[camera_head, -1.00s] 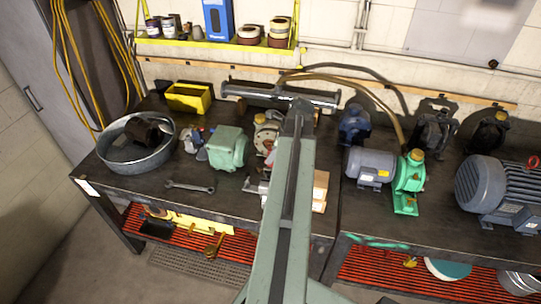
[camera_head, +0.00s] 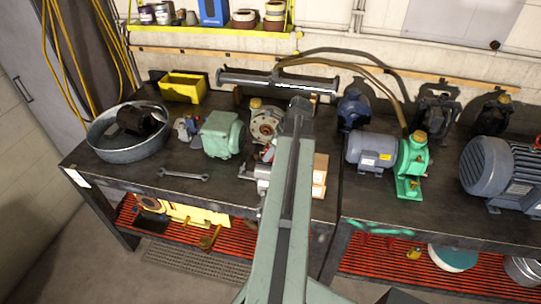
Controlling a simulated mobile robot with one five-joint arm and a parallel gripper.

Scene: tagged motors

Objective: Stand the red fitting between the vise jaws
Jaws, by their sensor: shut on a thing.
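My green arm (camera_head: 290,190) reaches up the middle of the picture over the workbench (camera_head: 185,186) to a dark joint (camera_head: 298,106). My gripper is not visible; the arm hides what lies behind it. I cannot make out the red fitting in this view. A small silvery metal piece (camera_head: 261,172) shows just left of my arm and may be part of the vise. The arm covers its right side, so I cannot see its jaws or anything between them.
A round metal tub (camera_head: 112,153) and yellow bin (camera_head: 183,86) stand at the left. A green gearbox (camera_head: 221,137) and wrench (camera_head: 184,175) lie nearer my arm. A grey-green motor pump (camera_head: 372,150) and big grey motor (camera_head: 490,165) stand right. Wooden blocks (camera_head: 320,175) sit beside my arm.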

